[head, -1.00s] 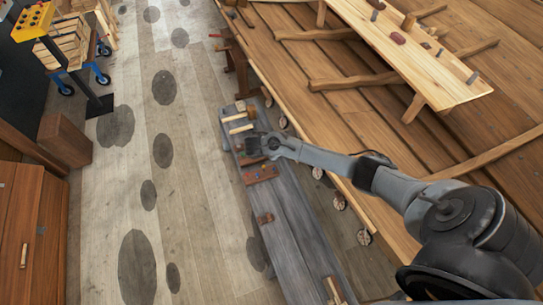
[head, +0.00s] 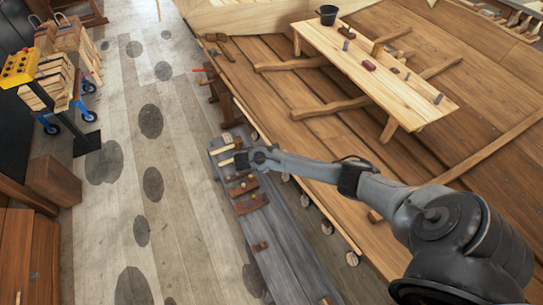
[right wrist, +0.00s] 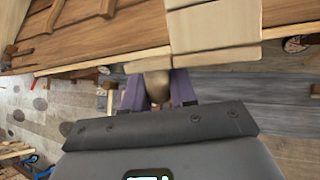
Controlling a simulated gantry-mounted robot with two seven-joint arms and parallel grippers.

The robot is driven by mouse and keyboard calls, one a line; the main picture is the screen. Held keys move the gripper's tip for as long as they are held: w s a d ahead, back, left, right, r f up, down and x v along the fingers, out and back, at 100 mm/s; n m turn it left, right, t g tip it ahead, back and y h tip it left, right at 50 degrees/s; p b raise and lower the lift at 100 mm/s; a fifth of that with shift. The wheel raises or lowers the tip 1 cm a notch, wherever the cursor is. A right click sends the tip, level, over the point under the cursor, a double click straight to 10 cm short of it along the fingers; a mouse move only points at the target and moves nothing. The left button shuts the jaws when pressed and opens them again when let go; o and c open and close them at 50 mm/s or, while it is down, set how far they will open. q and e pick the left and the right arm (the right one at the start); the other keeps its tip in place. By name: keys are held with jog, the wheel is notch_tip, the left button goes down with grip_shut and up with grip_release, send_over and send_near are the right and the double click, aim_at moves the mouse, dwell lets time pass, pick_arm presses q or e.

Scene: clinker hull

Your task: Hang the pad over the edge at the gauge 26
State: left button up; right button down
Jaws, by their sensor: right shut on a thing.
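In the head view my right arm reaches in from the right. Its gripper (head: 243,160) is over the far end of the grey bench, beside the hull's edge (head: 300,180). In the right wrist view its purple fingers (right wrist: 157,92) are shut on a brownish rounded thing (right wrist: 156,84), which I take for the pad; my gripper body hides part of it. A pale wooden piece (right wrist: 212,40) crosses the hull's edge just beyond; I cannot tell whether it joins the held thing. Round dial gauges (right wrist: 297,44) hang along the edge; their numbers are unreadable. My left gripper is not in view.
The grey bench (head: 285,245) bears brown blocks (head: 250,204) and pale bars. A plank table (head: 370,75) with a dark bucket (head: 328,15) stands on the hull. A yellow control box (head: 20,67) and a wheeled cart (head: 60,90) are at left. The floor between is clear.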

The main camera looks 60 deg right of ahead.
jog(key=s+d+f+b, duration=0.1)
jog(key=d+f+b, duration=0.1)
jog(key=f+b, duration=0.4)
jog(key=s+d+f+b, duration=0.1)
jog(key=d+f+b, duration=0.1)
jog(key=f+b, duration=0.5)
notch_tip(320, 180, down, 3)
jog(key=shift+s+d, duration=0.15)
jog(key=shift+d, duration=0.15)
jog(key=shift+b, duration=0.3)
jog(key=shift+d+f, duration=0.1)
jog(key=shift+f, duration=0.15)
dwell(0.5)
jog(key=c, duration=0.8)
grip_release()
jog(key=shift+p+v, duration=0.3)
jog(key=shift+v, duration=5.1)
